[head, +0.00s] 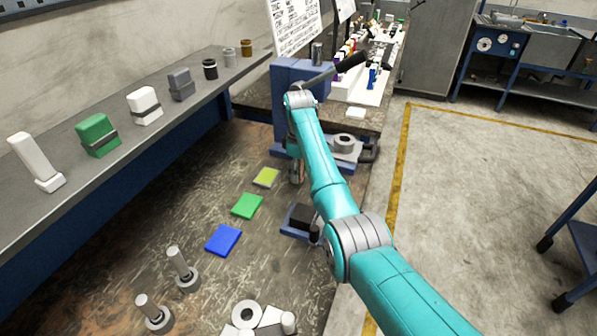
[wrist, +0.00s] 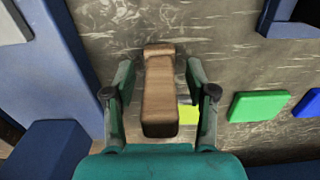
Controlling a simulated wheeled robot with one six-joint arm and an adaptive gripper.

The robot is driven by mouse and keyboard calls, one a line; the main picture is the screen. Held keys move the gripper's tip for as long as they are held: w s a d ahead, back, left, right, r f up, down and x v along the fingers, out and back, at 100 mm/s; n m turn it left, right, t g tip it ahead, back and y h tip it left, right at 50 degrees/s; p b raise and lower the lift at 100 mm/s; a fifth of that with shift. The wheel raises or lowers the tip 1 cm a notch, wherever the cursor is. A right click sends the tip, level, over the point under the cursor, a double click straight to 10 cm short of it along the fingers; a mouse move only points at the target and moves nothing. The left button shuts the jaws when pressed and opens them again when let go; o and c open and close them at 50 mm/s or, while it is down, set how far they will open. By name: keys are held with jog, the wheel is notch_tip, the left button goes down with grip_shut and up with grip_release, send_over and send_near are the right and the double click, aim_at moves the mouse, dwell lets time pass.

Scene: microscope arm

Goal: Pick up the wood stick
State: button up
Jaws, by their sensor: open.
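The wood stick (wrist: 160,95) is a brown, block-like piece in the middle of the wrist view, seen lengthwise with a wider far end. My gripper (wrist: 161,72) is open, with one finger on each side of the stick. In the head view my teal arm reaches over the workbench (head: 150,215). A small brownish grey piece shows below the arm's far end, too small to tell as stick or finger.
Yellow-green (head: 266,177), green (head: 247,206) and blue (head: 223,240) pads lie on the bench to the left. A blue machine (head: 290,85) stands close behind the arm. A dark block in a blue holder (head: 300,219) is close to the arm. A shelf (head: 70,200) holds several blocks.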

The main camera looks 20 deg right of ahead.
grip_shut()
notch_tip(320, 180, up, 10)
jog(key=shift+r, duration=0.1)
dwell(0.7)
